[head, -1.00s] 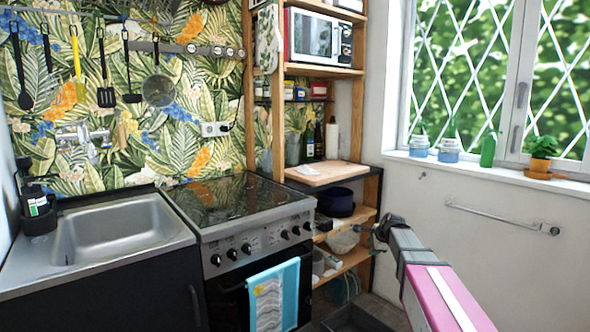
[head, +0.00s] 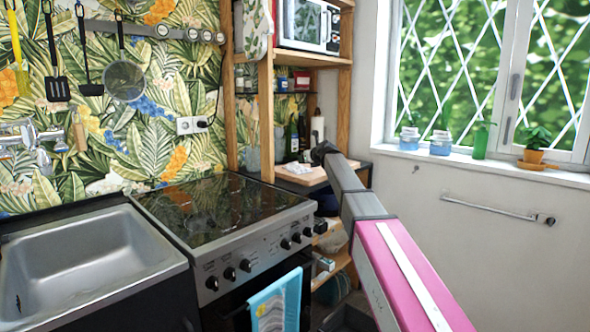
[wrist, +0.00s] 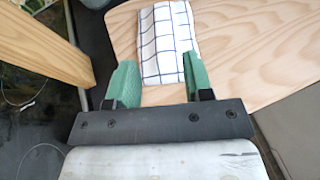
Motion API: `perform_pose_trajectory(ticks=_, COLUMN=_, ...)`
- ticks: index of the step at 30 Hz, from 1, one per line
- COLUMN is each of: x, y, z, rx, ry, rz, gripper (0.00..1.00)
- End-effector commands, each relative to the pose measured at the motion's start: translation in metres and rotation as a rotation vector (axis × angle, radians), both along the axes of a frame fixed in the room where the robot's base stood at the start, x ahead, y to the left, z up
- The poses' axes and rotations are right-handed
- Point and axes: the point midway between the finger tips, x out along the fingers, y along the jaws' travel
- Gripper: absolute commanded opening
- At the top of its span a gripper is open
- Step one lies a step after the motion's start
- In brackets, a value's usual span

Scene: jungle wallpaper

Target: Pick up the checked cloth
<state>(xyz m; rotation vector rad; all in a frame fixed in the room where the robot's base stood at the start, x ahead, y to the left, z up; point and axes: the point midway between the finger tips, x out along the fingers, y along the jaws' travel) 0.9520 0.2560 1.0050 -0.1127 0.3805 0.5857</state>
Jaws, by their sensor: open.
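The checked cloth (wrist: 166,42) is white with dark blue lines and lies on a light wooden board (wrist: 235,45), seen in the wrist view. My gripper (wrist: 160,76) has two green fingers spread apart, with nothing held between them. The cloth lies just beyond the fingertips, roughly in line with the gap; its near end reaches between them in the picture. I cannot tell the height of the gripper over it. In the head view my gripper (head: 322,151) is in front of the board (head: 306,177), partly hiding it. The cloth is too small to make out clearly there.
A wooden shelf post (wrist: 45,45) stands left of the gripper in the wrist view. The stove (head: 225,215) and sink (head: 85,260) are to the left. A microwave (head: 305,22) sits above the board. Bottles (head: 291,138) stand at the board's back.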

Motion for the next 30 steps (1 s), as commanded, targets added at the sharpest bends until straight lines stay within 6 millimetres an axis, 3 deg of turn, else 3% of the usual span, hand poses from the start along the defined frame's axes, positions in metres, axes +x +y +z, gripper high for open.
perform_pose_trajectory(ticks=4, x=0.021, y=0.014, z=-0.009, rx=-0.002, ry=0.000, rz=0.002, gripper=0.47)
perform_pose_trajectory(ticks=12, x=0.035, y=0.022, z=-0.017, rx=-0.003, ry=0.000, rz=0.001, gripper=0.47)
perform_pose_trajectory(ticks=21, x=0.068, y=0.040, z=-0.031, rx=-0.004, ry=0.000, rz=0.002, gripper=0.47)
perform_pose_trajectory(ticks=30, x=0.070, y=0.043, z=-0.033, rx=-0.003, ry=-0.001, rz=0.002, gripper=0.44)
